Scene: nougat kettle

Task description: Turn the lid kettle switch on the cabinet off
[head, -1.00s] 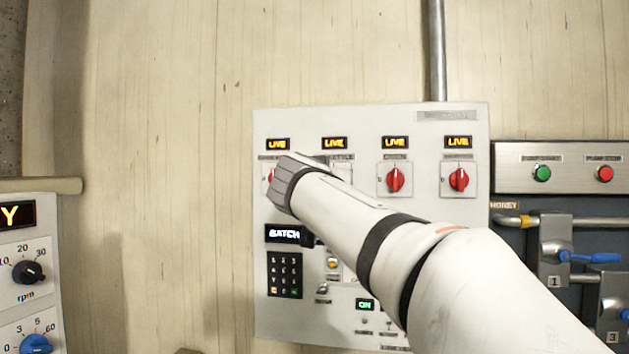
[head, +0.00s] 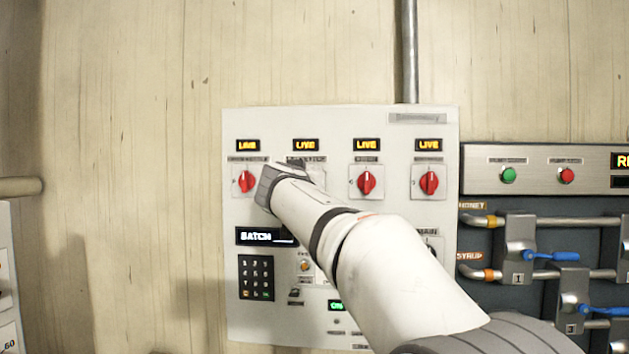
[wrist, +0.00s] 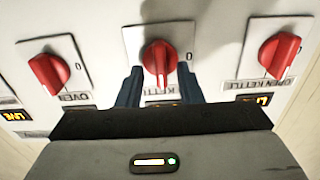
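The white cabinet (head: 236,318) carries a row of red rotary switches. The lid kettle switch (wrist: 160,58) appears to be the middle red knob in the wrist view; its label is partly hidden and shows "KETT". Its handle stands upright, with the 0 mark off to one side. My gripper (wrist: 160,74) is open, its two dark fingers on either side of this knob; contact cannot be told. In the head view my gripper (head: 276,186) hides this knob, and the display (head: 306,145) above it reads LIVE.
The open kettle switch (wrist: 279,54) and the oven switch (wrist: 49,73) sit close on either side. A keypad (head: 256,278) is lower on the cabinet. A valve panel (head: 475,250) with blue handles stands to the right.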

